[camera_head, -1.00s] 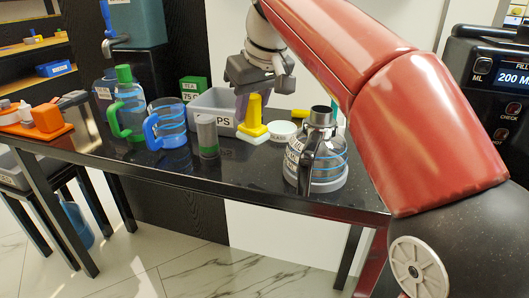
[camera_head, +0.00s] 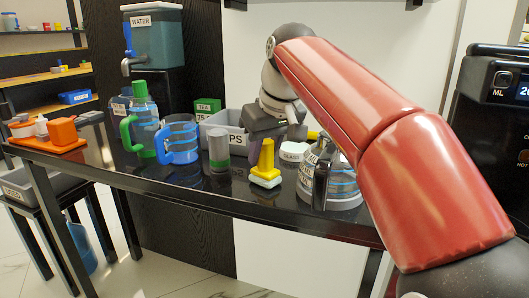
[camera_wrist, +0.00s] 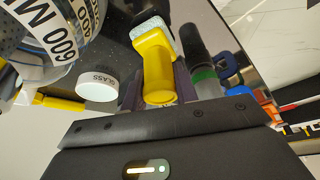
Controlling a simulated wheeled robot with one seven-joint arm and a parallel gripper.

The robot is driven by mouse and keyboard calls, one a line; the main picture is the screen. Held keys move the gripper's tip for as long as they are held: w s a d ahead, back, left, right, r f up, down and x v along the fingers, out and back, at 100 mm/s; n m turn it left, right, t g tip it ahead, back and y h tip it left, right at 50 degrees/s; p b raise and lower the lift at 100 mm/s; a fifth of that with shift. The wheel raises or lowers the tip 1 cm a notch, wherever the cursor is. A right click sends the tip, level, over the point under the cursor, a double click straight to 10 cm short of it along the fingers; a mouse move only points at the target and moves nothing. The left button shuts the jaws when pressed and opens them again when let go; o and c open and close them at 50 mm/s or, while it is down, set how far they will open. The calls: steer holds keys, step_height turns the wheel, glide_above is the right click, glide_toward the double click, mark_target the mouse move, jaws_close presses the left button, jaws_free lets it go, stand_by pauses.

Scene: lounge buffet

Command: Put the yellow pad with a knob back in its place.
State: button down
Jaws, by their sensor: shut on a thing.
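The yellow pad with a knob (camera_head: 266,165) has a tall yellow knob, a yellow base and a pale, whitish underside. My gripper (camera_head: 268,142) is shut on the knob from above, near the front of the black table. In the wrist view the pad (camera_wrist: 155,65) sits between the fingers of my gripper (camera_wrist: 155,95), its pale underside pointing away. I cannot tell whether the underside touches the table. No place marked for the pad can be made out.
A glass pot (camera_head: 338,185) and white "GLASS" lid (camera_head: 293,151) are right of the pad. A grey-green cylinder (camera_head: 219,150), blue pitcher (camera_head: 180,140) and green-handled jug (camera_head: 140,125) stand left. A grey bin (camera_head: 222,120) is behind. An orange tray (camera_head: 48,146) lies far left.

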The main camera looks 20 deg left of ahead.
steer(key=c, duration=1.1)
jaws_free()
steer(key=shift+f, duration=0.1)
steer(key=p+v, duration=0.4)
steer(key=v, duration=0.8)
